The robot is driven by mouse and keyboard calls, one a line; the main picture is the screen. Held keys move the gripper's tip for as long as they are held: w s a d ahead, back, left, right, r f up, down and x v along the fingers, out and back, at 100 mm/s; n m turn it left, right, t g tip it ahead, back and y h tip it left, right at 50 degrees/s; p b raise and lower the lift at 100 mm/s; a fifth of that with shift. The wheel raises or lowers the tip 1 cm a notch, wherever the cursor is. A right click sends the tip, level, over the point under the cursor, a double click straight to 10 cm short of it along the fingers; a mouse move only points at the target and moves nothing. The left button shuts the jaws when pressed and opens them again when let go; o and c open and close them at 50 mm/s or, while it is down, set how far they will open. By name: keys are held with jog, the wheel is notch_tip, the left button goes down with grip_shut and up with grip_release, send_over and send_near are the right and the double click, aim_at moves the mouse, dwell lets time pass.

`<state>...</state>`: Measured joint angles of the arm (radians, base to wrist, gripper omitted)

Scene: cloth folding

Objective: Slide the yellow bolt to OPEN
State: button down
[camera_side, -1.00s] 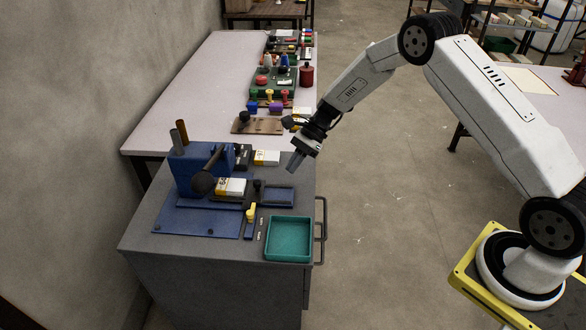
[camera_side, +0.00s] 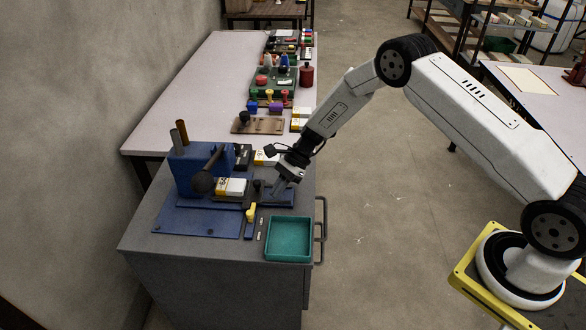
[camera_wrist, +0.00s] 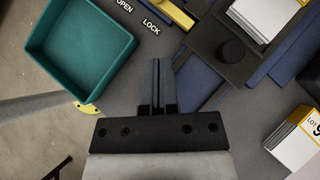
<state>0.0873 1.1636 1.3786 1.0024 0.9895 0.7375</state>
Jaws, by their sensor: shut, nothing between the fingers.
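The yellow bolt (camera_side: 251,212) stands at the far end of a narrow blue rail (camera_side: 249,231) on the grey cabinet in the side view. Two small labels lie beside the rail; the wrist view reads them as OPEN (camera_wrist: 124,5) and LOCK (camera_wrist: 150,26), with LOCK nearer my gripper.
A teal open tray (camera_side: 289,258) sits right of the rail. A blue press-like fixture (camera_side: 184,168) with a dark lever stands at left. White and yellow boxes (camera_side: 231,187) lie behind the bolt. A long table behind holds several coloured parts.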

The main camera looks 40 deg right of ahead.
aim_at(253, 217)
jog(key=a, duration=0.1)
jog(key=a+f, duration=0.1)
jog(key=a, duration=0.2)
jog(key=shift+f, duration=0.3)
jog(key=shift+a, duration=0.75)
jog(key=shift+s, duration=0.1)
jog(key=shift+s+a, duration=1.15)
jog(key=shift+a, duration=0.1)
jog(key=shift+r, duration=0.1)
jog(key=v, duration=0.7)
jog(key=shift+d+r, duration=0.25)
jog(key=shift+d, duration=0.15)
